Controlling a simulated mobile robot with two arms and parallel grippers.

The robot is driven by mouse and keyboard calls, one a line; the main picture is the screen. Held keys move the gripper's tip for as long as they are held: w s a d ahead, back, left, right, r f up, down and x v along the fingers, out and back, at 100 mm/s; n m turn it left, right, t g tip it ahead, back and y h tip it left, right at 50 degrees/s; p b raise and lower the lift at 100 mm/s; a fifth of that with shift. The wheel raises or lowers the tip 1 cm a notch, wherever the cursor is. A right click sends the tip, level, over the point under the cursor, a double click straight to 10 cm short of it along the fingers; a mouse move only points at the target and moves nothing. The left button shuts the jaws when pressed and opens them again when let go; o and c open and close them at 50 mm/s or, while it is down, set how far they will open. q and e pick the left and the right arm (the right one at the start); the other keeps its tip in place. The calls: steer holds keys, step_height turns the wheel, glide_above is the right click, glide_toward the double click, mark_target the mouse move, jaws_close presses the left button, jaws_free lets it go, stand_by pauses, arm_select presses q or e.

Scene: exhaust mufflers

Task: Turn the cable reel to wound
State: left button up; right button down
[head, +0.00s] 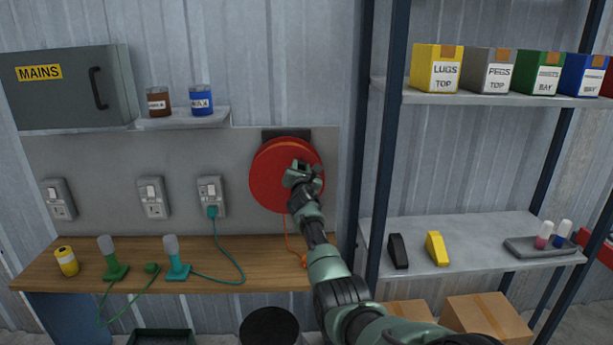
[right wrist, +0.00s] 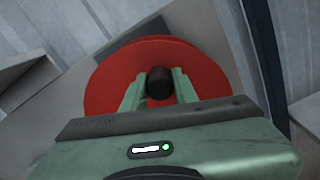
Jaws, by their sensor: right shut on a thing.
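The red cable reel (head: 268,178) is mounted on the grey wall panel above the right end of the workbench. An orange cable (head: 289,240) hangs from it down to the bench. My right gripper (head: 302,172) is at the reel's face and covers part of it. In the right wrist view the red reel (right wrist: 105,90) fills the middle, and my right gripper's fingers (right wrist: 158,88) are shut on a dark round crank knob (right wrist: 159,82) in front of it. My left gripper is in neither view.
The wooden bench (head: 220,255) holds a yellow can (head: 67,261), a green lamp (head: 112,260) and a teal lamp (head: 175,260), with cables. Sockets line the panel. A shelf rack (head: 386,150) stands close to the right of my arm. A dark bin (head: 270,328) is below the bench.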

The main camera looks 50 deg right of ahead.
mark_target(286, 158)
steer(key=shift+w+a+r+n+p, duration=0.2)
steer(key=shift+w+a+n+p, duration=0.45)
steer(key=shift+n, duration=0.8)
steer(key=shift+w+a+r+n+p, duration=0.15)
steer(key=shift+w+a+n+p, duration=0.25)
steer(key=shift+w+a+n, duration=0.75)
steer(key=shift+d+f+n, duration=0.1)
steer(key=shift+d+n, duration=0.15)
steer(key=shift+n, duration=0.35)
steer(key=c, duration=1.3)
jaws_free()
steer(key=shift+o, duration=1)
steer(key=shift+r, duration=0.25)
